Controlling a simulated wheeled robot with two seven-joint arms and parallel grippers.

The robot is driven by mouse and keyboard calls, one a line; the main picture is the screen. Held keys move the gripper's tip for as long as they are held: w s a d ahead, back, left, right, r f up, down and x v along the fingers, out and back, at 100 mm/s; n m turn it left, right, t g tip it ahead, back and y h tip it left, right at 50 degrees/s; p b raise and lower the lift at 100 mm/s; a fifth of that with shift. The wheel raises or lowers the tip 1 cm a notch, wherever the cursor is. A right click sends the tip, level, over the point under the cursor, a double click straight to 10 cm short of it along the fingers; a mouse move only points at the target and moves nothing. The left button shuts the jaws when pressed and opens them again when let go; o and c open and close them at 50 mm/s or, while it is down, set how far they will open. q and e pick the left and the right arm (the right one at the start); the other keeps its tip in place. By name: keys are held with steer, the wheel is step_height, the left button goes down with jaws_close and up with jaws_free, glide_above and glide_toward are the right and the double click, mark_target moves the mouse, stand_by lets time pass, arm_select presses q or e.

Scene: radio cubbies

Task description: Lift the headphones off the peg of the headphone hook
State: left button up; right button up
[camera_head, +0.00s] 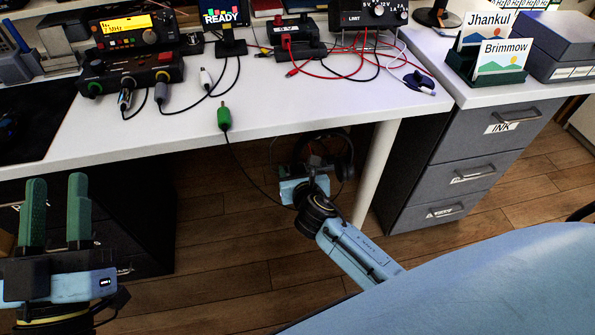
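The headphones (346,160) are dark and hang below the front edge of the white desk, right of centre. Their band arcs up near the desk's edge. The hook and its peg cannot be made out under the desk. My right gripper (316,163) is at the headphones, overlapping them in the picture. Its fingers are small and dark there, so I cannot tell if they are open or closed on the band. My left gripper (57,182) is at the lower left, far from the headphones, its two green fingers upright, apart and empty.
The white desk (290,112) holds radio gear, a control box (130,72) and several cables. A black cable with a green plug (224,117) hangs over the edge towards my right arm. A white desk leg (376,170) and grey drawers (470,165) stand to the right.

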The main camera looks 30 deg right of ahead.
steer(key=shift+c, duration=0.3)
steer(key=c, duration=1.1)
steer(key=shift+r, duration=0.15)
steer(key=shift+r+p, duration=0.6)
steer(key=shift+p, duration=0.35)
steer(key=shift+r, duration=0.1)
steer(key=shift+s+a+p, duration=0.2)
steer(key=shift+s+p, duration=0.15)
steer(key=shift+s, duration=0.25)
steer(key=shift+s+a+p, duration=0.15)
steer(key=shift+s+p, duration=0.15)
steer(key=shift+s, duration=0.3)
steer(key=shift+s+a+p, duration=0.2)
steer(key=shift+s, duration=0.65)
steer(key=shift+s+a+p, duration=0.15)
steer(key=shift+s+a, duration=0.05)
steer(key=shift+s, duration=0.65)
steer(key=shift+s+a+p, duration=0.2)
steer(key=shift+s, duration=0.65)
